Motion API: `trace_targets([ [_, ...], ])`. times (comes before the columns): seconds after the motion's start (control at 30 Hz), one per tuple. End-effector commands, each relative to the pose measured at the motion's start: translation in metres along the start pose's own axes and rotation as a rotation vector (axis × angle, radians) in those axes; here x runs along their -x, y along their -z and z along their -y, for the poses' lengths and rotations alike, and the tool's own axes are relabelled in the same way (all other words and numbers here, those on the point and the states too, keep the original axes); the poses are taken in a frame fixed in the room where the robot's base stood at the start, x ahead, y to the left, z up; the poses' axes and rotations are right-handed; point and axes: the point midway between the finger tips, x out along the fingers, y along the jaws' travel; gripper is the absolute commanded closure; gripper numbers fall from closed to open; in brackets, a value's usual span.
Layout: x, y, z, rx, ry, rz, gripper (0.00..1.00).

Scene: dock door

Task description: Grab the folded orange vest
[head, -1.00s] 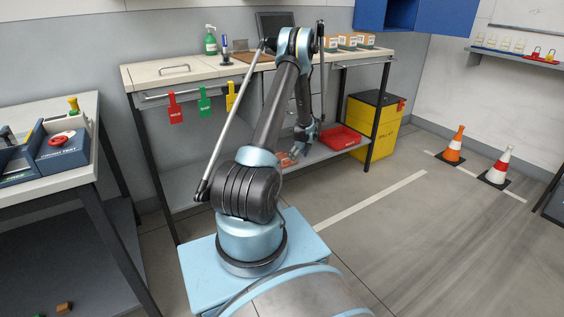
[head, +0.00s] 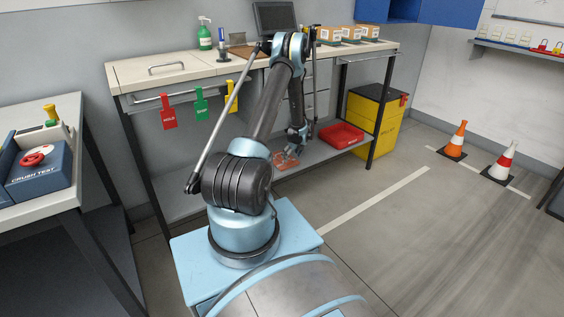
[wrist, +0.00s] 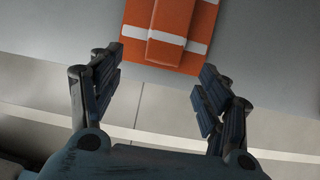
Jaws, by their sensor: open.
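The folded orange vest (wrist: 172,32) has pale reflective bands and lies flat on the grey lower shelf of the bench, at the top middle of the wrist view. In the head view the vest (head: 286,160) shows small on that shelf, just below my gripper (head: 293,149). In the wrist view my gripper (wrist: 160,92) is open, with its two fingers wide apart and nothing between them. The vest is ahead of the fingertips, roughly centred between them, and not touching them as far as I can see. The vest's far end is cut off by the picture edge.
A red tray (head: 341,136) sits on the same lower shelf (head: 312,150), right of the vest. The bench top (head: 180,68) and its legs frame the space around my arm. A yellow bin (head: 374,118) stands at the right. Floor in front is free up to two cones (head: 455,142).

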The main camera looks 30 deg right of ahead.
Motion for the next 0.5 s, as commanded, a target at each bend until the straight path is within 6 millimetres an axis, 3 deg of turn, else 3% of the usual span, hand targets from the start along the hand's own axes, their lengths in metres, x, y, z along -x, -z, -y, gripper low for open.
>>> trace_targets([
  [0.33,-0.019,0.009,0.009,-0.011,0.005,0.0,0.3],
  [0.5,-0.038,0.012,0.009,-0.012,0.005,0.0,0.3],
])
